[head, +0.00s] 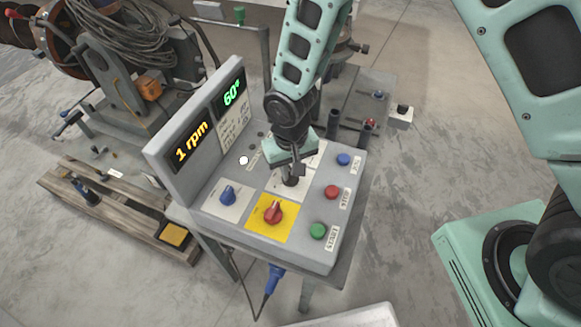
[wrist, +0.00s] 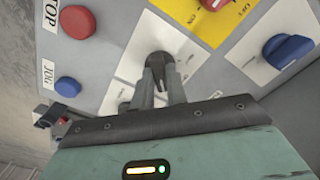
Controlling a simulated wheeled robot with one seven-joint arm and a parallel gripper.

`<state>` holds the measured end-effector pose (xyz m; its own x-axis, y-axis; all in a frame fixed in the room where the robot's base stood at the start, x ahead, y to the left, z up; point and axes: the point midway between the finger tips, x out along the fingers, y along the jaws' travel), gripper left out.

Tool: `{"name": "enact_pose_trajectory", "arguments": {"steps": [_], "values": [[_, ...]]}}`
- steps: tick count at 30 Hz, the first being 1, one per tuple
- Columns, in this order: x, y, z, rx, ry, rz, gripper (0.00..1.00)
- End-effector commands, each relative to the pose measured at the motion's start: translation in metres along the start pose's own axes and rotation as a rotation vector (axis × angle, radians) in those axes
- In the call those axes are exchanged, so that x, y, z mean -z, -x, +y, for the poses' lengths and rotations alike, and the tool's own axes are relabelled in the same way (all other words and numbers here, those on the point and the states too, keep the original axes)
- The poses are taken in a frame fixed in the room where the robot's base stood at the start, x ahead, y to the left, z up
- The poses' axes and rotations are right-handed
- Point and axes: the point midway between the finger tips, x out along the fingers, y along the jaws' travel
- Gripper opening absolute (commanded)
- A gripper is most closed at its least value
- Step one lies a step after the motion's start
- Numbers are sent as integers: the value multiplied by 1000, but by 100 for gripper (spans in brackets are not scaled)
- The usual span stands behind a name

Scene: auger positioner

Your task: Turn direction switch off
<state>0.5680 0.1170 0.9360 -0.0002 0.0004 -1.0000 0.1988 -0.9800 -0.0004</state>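The direction switch, a dark rotary knob (wrist: 158,59) on a white plate (wrist: 150,32), is on the grey control box (head: 307,250). My gripper (wrist: 161,80) is over this knob in the wrist view, with one finger on each side of its handle and only a narrow gap between them. In the head view my gripper (head: 293,170) points down at the same knob (head: 290,181), which it partly covers. The fingers appear shut on the handle. They hide most of it and the plate's markings, so the switch position cannot be read.
A red knob on a yellow plate (head: 262,229) and a blue knob (head: 228,195) are close by. Blue (head: 343,159), red (head: 332,192) and green (head: 317,231) buttons line the right side. A display panel (head: 191,142) reading 1 rpm and 60° rises behind.

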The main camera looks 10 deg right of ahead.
Motion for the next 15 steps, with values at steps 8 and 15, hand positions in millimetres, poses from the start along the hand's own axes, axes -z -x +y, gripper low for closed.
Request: {"name": "enact_pose_trajectory", "arguments": {"steps": [8, 15], "values": [[0, 0, 0, 0, 46, 0, 0], [0, 0, 0, -1, 191, 0, 0]]}}
